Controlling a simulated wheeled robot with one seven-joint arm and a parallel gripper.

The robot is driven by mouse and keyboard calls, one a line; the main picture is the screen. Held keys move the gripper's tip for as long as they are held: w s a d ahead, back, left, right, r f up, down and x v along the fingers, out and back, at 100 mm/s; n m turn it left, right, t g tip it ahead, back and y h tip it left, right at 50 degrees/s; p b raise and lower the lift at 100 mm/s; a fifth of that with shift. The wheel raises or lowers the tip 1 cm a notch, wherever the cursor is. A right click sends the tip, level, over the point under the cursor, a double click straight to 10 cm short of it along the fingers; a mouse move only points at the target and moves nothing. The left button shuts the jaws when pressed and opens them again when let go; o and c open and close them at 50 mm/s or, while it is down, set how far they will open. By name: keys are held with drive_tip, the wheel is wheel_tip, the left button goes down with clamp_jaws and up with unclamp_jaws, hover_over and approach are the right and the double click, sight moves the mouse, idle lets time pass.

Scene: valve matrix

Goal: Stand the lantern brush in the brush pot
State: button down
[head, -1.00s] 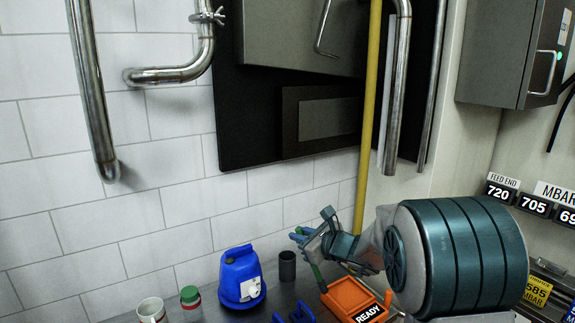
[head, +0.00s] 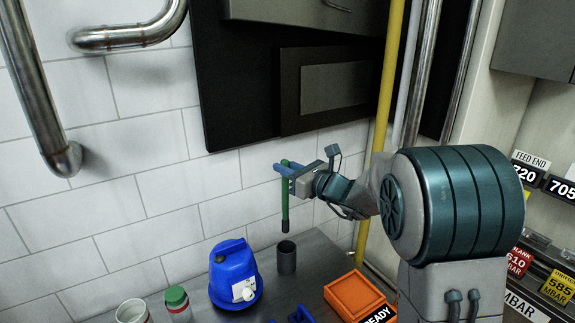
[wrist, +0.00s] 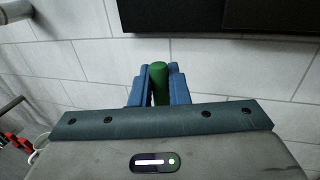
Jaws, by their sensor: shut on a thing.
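The lantern brush (head: 285,208) is a thin green stick with a dark lower end. It hangs upright in my gripper (head: 284,169), whose blue fingers are shut on it near its top. In the wrist view the green top of the brush (wrist: 159,84) stands between the two blue fingers (wrist: 158,88). The brush pot (head: 287,258) is a small dark grey cylinder standing on the bench. The brush's lower end is above the pot, with a small gap to its rim in the head view. The inside of the pot is mostly hidden.
A blue lantern-like device (head: 235,275) stands left of the pot. A green-lidded jar (head: 177,301) and a white mug (head: 133,312) are farther left. An orange tray (head: 353,294) marked READY lies to the right. A yellow pipe (head: 379,130) rises behind my arm.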

wheel_tip(320, 180, down, 11)
drive_tip(key=b, duration=0.9)
idle(0.4)
drive_tip(key=c, duration=1.3)
unclamp_jaws()
drive_tip(key=shift+d, duration=0.15)
drive_tip(key=b+v, duration=0.2)
drive_tip(key=v, duration=1.1)
drive_tip(key=shift+s+d, duration=0.2)
drive_tip(key=shift+s, duration=0.05)
